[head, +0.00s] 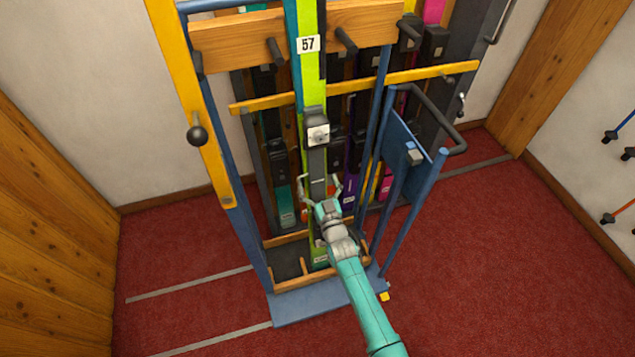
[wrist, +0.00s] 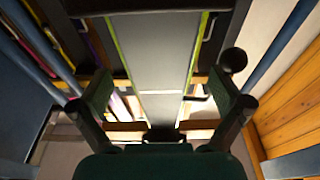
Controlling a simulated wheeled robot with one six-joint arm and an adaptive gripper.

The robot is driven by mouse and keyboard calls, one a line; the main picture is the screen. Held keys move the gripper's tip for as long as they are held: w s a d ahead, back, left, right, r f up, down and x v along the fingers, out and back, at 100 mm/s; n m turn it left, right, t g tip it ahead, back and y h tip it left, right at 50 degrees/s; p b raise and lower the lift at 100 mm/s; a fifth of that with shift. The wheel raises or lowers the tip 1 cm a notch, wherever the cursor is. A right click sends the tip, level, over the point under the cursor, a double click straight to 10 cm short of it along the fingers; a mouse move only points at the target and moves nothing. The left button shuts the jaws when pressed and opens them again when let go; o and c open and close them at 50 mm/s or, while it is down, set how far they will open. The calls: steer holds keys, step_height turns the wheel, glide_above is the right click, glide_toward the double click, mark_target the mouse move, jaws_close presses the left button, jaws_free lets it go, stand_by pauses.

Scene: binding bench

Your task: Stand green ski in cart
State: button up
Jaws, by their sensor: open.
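The green ski (head: 310,85), lime green with a teal edge and a "57" label, stands nearly upright in the cart (head: 265,303). Its lower end is in the cart's wooden-edged bottom tray, and its upper part is against the wooden crossbar (head: 235,45). My gripper (head: 321,180) is open, just below the binding, with a finger to each side of the ski. In the wrist view the ski (wrist: 163,60) shows grey with green edges between the spread fingers of my gripper (wrist: 163,92). I see gaps on both sides. My wrist partly hides the ski's lower end.
Several other skis stand behind the cart's yellow bar (head: 400,77). A blue side panel with a dark handle (head: 440,112) is at the cart's right. Ski poles (head: 618,135) are on the right wall. The red carpet (head: 490,260) is clear to the right.

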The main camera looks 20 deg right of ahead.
steer(key=shift+f, duration=0.2)
steer(key=shift+r, duration=0.1)
steer(key=shift+s, duration=0.1)
steer(key=s+f, duration=0.2)
steer(key=s, duration=1)
steer(key=shift+s, duration=0.3)
stand_by(1.8)
steer(key=shift+f, duration=0.15)
steer(key=shift+s, duration=2.3)
